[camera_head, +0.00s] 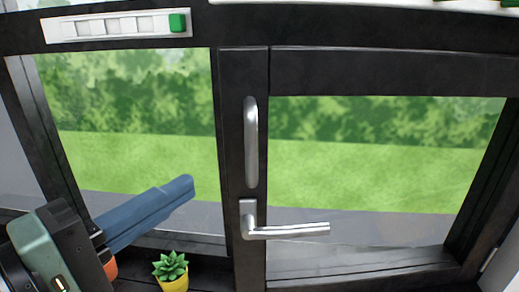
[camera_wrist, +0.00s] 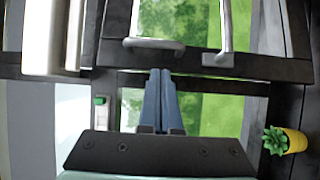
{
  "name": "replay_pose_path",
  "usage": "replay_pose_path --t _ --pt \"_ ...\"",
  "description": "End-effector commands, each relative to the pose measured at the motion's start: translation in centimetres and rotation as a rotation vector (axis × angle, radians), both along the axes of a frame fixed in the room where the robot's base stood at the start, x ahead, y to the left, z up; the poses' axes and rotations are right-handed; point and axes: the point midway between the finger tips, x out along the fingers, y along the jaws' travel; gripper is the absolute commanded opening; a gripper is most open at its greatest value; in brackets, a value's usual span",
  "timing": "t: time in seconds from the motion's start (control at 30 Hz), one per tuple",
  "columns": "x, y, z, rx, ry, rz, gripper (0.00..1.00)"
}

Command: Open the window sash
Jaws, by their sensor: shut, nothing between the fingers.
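The window sash (camera_head: 390,73) has a dark frame and fills the right half of the head view. No gap shows between it and the centre post. A silver lever handle (camera_head: 290,231) lies horizontal, its free end pointing right. A vertical silver pull bar (camera_head: 251,142) is fixed above it. In the wrist view, turned sideways, the lever (camera_wrist: 225,30) stands at upper right and the pull bar (camera_wrist: 153,44) lies across the top. My gripper (camera_head: 188,183) is at the left pane, its blue fingers shut and empty, left of both handles and apart from them. The fingers (camera_wrist: 160,75) point toward the pull bar.
A succulent in a yellow pot (camera_head: 174,283) stands on the sill below the fingers, right of an orange pot (camera_head: 110,269) partly hidden by my gripper. A white strip with a green slider (camera_head: 177,22) is on the top frame. Space before the sash looks clear.

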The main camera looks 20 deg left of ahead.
Motion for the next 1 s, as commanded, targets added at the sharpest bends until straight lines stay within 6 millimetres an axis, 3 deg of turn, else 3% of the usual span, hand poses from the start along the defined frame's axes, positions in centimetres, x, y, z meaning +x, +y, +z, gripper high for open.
replay_pose_path --t 0.17,0.6,0.8,1.0 --pt "0.7 -0.3 0.0 -0.021 0.012 -0.012 0.0" --pt "7.8 -2.8 0.1 -0.018 0.011 -0.011 0.0" --pt "9.1 -3.2 -0.1 -0.016 0.01 -0.009 0.0" --pt "9.2 -3.2 -0.2 -0.015 0.009 -0.008 0.0"
